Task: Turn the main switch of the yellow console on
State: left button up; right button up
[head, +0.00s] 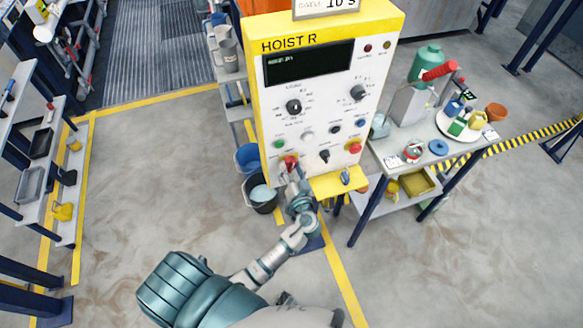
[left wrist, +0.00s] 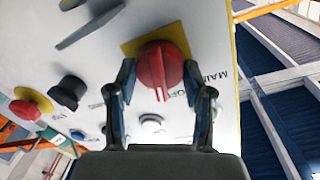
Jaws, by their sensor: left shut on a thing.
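The yellow console (head: 328,20) with a white front panel stands in the middle of the head view, marked HOIST R. Its main switch (head: 289,160) is a red knob on a yellow plate at the panel's lower left. In the left wrist view the main switch (left wrist: 160,68) shows large, with a pale pointer line and the letters MAIN beside it. My left gripper (head: 291,170) reaches up to the panel's lower left. In the left wrist view its two fingers (left wrist: 160,82) stand on either side of the red knob, shut on it. My right gripper is not in view.
Other controls sit close by, among them a red button on yellow (head: 354,146) and a black knob (head: 324,156). A side table (head: 405,145) with containers stands at right. Buckets (head: 260,197) stand at the console's left. Open floor lies in front.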

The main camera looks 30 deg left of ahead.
pick_arm(q)
jog(key=m+p, duration=0.1)
jog(key=m, duration=0.1)
jog(key=shift+m, duration=0.4)
jog(key=m+p, duration=0.2)
jog(key=m, duration=0.1)
jog(key=shift+r+g, duration=0.1)
jog(key=shift+g, duration=0.2)
jog(key=m+p, duration=0.2)
jog(key=m, duration=0.2)
jog(key=shift+w+m, duration=0.1)
jog(key=shift+m, duration=0.2)
jog(key=shift+d+m+g+p, duration=0.1)
jog(key=shift+m+g+p, duration=0.3)
jog(key=shift+m+p, duration=1.2)
pick_arm(e)
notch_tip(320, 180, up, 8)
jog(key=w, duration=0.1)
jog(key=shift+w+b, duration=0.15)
jog(key=shift+b, duration=0.15)
pick_arm(q)
jog(key=shift+m, duration=0.4)
jog(key=o, duration=1)
jog(key=shift+f, duration=0.2)
jog(key=shift+o, duration=0.9)
jog(key=shift+w, duration=0.15)
jog(key=f+v, duration=0.1)
jog(key=v, duration=1.1)
jog(key=shift+r, duration=0.35)
